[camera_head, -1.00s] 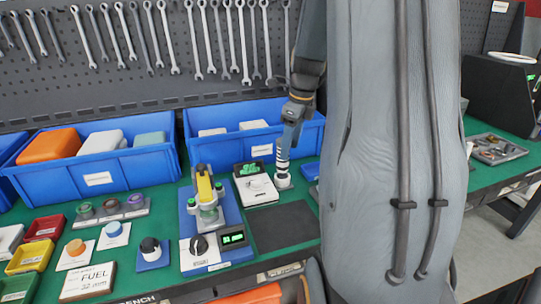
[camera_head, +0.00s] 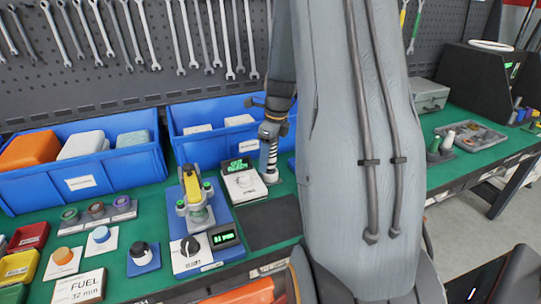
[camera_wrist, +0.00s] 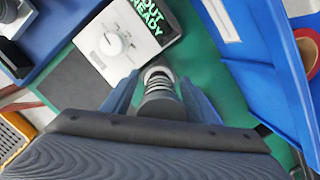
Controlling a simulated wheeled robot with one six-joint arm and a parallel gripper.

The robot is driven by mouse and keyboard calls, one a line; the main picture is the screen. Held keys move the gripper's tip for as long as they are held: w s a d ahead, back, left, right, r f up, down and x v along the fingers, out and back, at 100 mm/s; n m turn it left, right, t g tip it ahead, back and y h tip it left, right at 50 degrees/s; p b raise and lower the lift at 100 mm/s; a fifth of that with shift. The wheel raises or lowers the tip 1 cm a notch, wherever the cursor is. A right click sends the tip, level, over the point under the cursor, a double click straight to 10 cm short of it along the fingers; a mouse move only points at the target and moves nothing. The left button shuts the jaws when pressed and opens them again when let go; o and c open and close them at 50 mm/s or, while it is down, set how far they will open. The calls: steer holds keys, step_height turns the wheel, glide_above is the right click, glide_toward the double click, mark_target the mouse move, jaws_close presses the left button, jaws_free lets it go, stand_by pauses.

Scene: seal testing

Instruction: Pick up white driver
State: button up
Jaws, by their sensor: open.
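A white-topped upright piece (camera_head: 447,141), perhaps the white driver, stands beside a green one (camera_head: 434,148) on the right part of the bench, far from my gripper. My gripper (camera_head: 270,138) is low over the bench, in front of the right blue bin. A black-and-white ribbed cylinder (camera_head: 269,160) is directly below it. In the wrist view my open gripper (camera_wrist: 160,92) has a finger on either side of this ribbed cylinder (camera_wrist: 158,76). I cannot tell whether the fingers touch it.
A white box with a green display (camera_head: 241,182) stands just left of the ribbed cylinder. The right blue bin (camera_head: 217,148) is close behind. A dark mat (camera_head: 270,222) lies bare in front. A grey tray of parts (camera_head: 473,134) is at the right.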

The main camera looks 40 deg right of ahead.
steer(key=c, duration=1.2)
steer(key=shift+r+b, duration=0.7)
steer(key=shift+r, duration=4.4)
steer(key=shift+c, duration=0.2)
